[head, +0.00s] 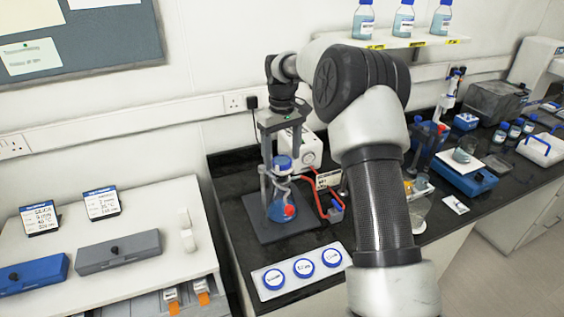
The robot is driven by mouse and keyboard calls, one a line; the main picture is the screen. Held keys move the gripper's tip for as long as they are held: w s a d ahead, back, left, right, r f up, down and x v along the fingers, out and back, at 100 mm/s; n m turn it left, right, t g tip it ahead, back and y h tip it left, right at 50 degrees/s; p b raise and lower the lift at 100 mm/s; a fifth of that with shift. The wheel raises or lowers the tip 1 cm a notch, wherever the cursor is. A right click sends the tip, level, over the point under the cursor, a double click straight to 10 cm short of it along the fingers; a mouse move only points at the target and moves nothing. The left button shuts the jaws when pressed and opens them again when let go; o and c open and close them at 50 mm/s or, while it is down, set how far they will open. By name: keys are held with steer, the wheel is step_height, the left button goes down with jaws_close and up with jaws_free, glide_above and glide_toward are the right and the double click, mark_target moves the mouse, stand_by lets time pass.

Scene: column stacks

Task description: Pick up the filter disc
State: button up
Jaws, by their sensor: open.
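My gripper (281,152) hangs fingers down over the dark base plate (256,232) of a stand near the left end of the black bench. Its fingers look apart, on either side of the blue top (283,163) of a glass flask (284,206). I cannot tell whether they touch it. The flask holds blue liquid, and red tubing runs beside it. I cannot make out the filter disc for certain; it may be hidden at the flask's top or behind my arm.
A white plate (262,272) with three blue-ringed labelled circles lies at the bench's front edge. A white instrument (312,146) stands behind the flask. A blue balance (467,182) is right of my arm. A lower white cabinet (150,215) holds blue and grey boxes.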

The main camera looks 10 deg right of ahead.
steer(key=c, duration=1.1)
